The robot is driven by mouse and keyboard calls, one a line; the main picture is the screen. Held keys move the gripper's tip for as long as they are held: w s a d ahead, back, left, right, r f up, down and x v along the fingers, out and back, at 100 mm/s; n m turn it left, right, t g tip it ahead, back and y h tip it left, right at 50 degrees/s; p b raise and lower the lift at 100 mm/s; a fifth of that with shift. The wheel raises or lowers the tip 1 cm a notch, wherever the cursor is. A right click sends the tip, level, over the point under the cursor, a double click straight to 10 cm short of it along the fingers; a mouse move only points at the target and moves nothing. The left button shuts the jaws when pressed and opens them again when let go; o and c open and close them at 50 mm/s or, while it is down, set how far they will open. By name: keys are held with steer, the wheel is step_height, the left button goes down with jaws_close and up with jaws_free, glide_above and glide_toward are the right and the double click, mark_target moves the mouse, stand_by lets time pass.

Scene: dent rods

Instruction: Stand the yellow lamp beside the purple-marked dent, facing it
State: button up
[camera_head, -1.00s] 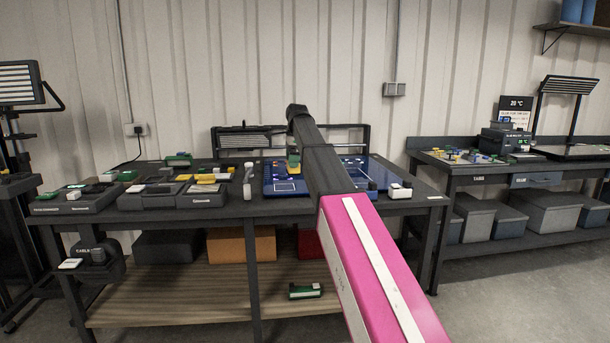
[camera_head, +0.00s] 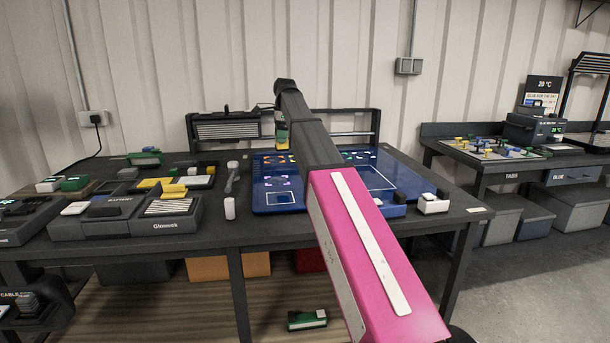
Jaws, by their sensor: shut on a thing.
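My gripper (camera_head: 281,119) is at the far end of my arm, above the back left of a blue panel (camera_head: 277,208) on the dark workbench. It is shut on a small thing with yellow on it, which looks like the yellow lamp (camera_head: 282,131). My arm hides part of the gripper and the middle of the panel. The dent itself is too small to make out.
Dark trays with several coloured pieces (camera_head: 164,228) stand on the bench's left. A white-topped cylinder (camera_head: 229,208) stands just left of the panel. A white block (camera_head: 432,205) sits at its right. A dark rack (camera_head: 227,129) stands behind. A second bench (camera_head: 520,165) is at the right.

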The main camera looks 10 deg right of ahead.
steer(key=shift+w, duration=0.3)
steer(key=shift+d+f, duration=0.15)
steer(key=shift+d, duration=0.05)
steer(key=s+d+f, duration=0.2)
steer(key=d, duration=0.1)
steer(key=s+d+f, duration=0.2)
steer(key=d, duration=0.1)
steer(key=s+d+f, duration=0.2)
steer(key=d, duration=0.1)
steer(key=shift+s+d+f, duration=0.1)
steer(key=shift+s+f, duration=0.05)
steer(key=shift+f, duration=2.2)
steer(key=shift+f, duration=0.15)
steer(key=o, duration=0.9)
steer(key=shift+o, duration=0.2)
step_height(320, 180, up, 12)
steer(key=d, duration=0.1)
steer(key=shift+d, duration=0.2)
